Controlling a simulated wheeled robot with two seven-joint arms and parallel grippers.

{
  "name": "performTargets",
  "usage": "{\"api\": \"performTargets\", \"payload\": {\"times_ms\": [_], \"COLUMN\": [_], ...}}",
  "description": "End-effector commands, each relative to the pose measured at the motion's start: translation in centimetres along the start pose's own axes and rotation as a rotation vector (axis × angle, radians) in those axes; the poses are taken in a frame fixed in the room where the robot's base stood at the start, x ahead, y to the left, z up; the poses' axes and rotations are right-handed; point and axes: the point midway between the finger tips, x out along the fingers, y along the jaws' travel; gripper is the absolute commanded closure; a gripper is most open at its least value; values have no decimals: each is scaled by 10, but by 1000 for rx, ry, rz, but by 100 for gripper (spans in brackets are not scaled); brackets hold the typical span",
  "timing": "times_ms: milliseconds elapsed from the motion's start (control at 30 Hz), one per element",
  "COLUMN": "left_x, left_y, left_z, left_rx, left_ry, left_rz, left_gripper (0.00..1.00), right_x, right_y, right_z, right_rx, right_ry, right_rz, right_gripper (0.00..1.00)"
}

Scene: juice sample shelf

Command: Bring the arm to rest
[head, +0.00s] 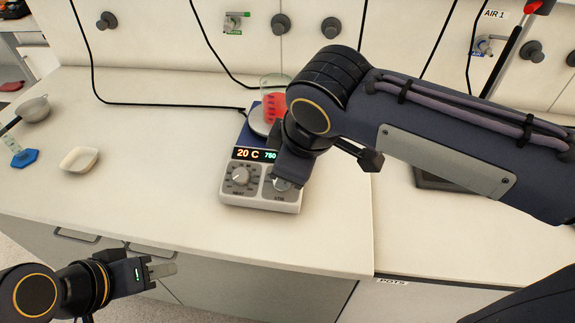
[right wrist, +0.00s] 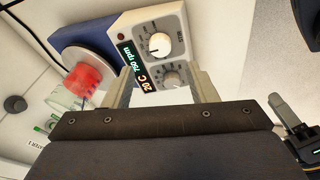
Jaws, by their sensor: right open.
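My right gripper (right wrist: 165,80) is open, with its two pale fingers apart and nothing between them. In the head view its wrist hangs over the right part of a white and blue stirring hotplate (head: 229,196), and its fingertips are hidden. In the right wrist view the heat knob (right wrist: 172,79) shows between the fingers and the stir knob (right wrist: 160,44) lies beyond; I cannot tell if anything touches. The display (head: 254,155) reads 20 C and 750. My left gripper (head: 162,269) is empty in front of the bench edge; its finger gap is unclear.
A beaker of red liquid (head: 271,105) stands on the hotplate, partly behind my right arm. A white dish (head: 79,160), a blue-based item (head: 24,157) and a grey bowl (head: 34,109) are at left. The bench (head: 160,190) between dish and hotplate is clear.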

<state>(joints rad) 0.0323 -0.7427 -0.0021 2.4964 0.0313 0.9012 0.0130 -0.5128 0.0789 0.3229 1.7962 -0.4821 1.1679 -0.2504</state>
Motion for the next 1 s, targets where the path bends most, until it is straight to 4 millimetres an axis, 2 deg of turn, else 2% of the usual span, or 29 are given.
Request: {"api": "performTargets", "payload": {"times_ms": [433, 533, 567, 667, 767, 800, 900, 1000], "left_x": [0, -1, -2, -5, -9, -11, -15, -18], "left_y": [0, 0, 1, 2, 4, 5, 7, 8], "left_z": [0, 0, -1, -2, -5, -6, -7, -9], "left_rx": [0, 0, 0, 0, 0, 0, 0, 0], "left_ry": [0, 0, 0, 0, 0, 0, 0, 0], "left_rz": [0, 0, 0, 0, 0, 0, 0, 0], "left_gripper": [64, 64, 64, 64, 64, 64, 64, 64], "right_x": [0, -1, -2, -5, -7, -7, -5, -2], "right_y": [0, 2, 4, 9, 5, -1, -19, -39], "right_z": [0, 10, 17, 56, 111, 132, 174, 201], "right_rx": [0, 35, 61, 218, 464, 573, 839, 1067], "right_ry": [0, -3, -2, -3, 9, 18, 55, 103], "right_rz": [0, -2, -4, -17, -39, -49, -72, -88], "right_gripper": [48, 48, 48, 48, 48, 48, 48, 48]}}
